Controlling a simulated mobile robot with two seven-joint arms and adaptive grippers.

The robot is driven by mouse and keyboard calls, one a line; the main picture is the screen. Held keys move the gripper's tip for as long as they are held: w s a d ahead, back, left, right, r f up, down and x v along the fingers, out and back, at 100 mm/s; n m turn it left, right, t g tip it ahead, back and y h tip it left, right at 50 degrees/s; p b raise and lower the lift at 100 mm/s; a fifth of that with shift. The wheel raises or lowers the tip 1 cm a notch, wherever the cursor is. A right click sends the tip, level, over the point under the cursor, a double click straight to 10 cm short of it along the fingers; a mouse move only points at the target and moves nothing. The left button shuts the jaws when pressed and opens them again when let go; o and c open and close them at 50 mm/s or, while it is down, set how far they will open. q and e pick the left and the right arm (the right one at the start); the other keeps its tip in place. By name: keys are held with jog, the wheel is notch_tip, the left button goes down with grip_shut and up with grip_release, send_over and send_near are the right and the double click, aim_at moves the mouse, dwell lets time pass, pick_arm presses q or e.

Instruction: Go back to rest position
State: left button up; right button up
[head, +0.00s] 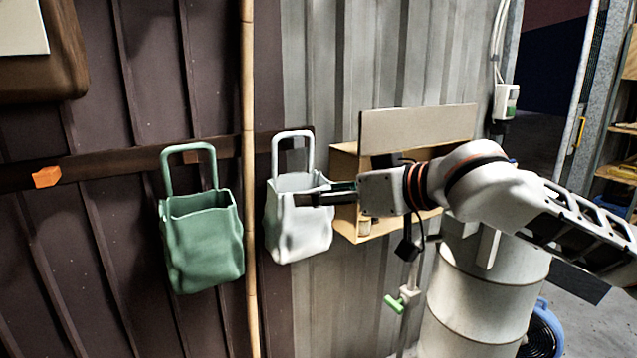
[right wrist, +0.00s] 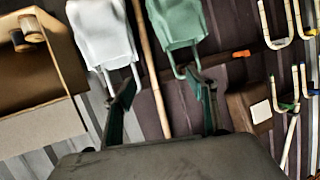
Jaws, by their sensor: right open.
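My right gripper (head: 322,196) reaches in from the right in the head view, its fingertips overlapping the upper right of the white bag (head: 297,238). In the right wrist view the gripper (right wrist: 165,103) is open, its two fingers apart. Nothing is held between them. A tall rattan pole (head: 249,130) stands upright between the white bag and the green bag (head: 204,246); it also shows behind the finger gap in the right wrist view (right wrist: 152,70). I cannot tell how far the fingertips are from the white bag. My left gripper is not in view.
Both bags hang on a dark rail (head: 110,163) along the corrugated wall. A wooden box (head: 345,190) with a board sits behind my right wrist. A pale drum (head: 480,300) stands below my right arm. Curved rattan pieces (right wrist: 290,60) show at right in the wrist view.

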jog(key=d+f+m+t+h, duration=0.1)
jog(key=d+f, duration=0.3)
jog(key=f, duration=0.7)
jog(key=s+d+f+t+h, duration=0.1)
jog(key=d+f, duration=0.4)
jog(key=f, duration=0.7)
jog(key=d+f+m+h, duration=0.1)
jog(key=d+f, duration=0.3)
jog(key=f, duration=0.7)
jog(key=s+d+f+n+g+h, duration=0.1)
jog(key=s+d+f+n+h, duration=0.1)
jog(key=s+d+f, duration=0.9)
jog(key=s+d+f+n+g+h, duration=0.1)
jog(key=s+d+f+h, duration=0.2)
jog(key=s+d+f, duration=0.75)
jog(key=s+a+f+m, duration=0.1)
jog(key=a+m, duration=0.1)
jog(key=a, duration=0.6)
jog(key=s+a+f+m+t, duration=0.1)
jog(key=a+m, duration=0.1)
jog(key=a, duration=0.5)
jog(key=shift+s+a+m, duration=0.25)
jog(key=shift+a+m, duration=0.1)
jog(key=shift+m, duration=0.05)
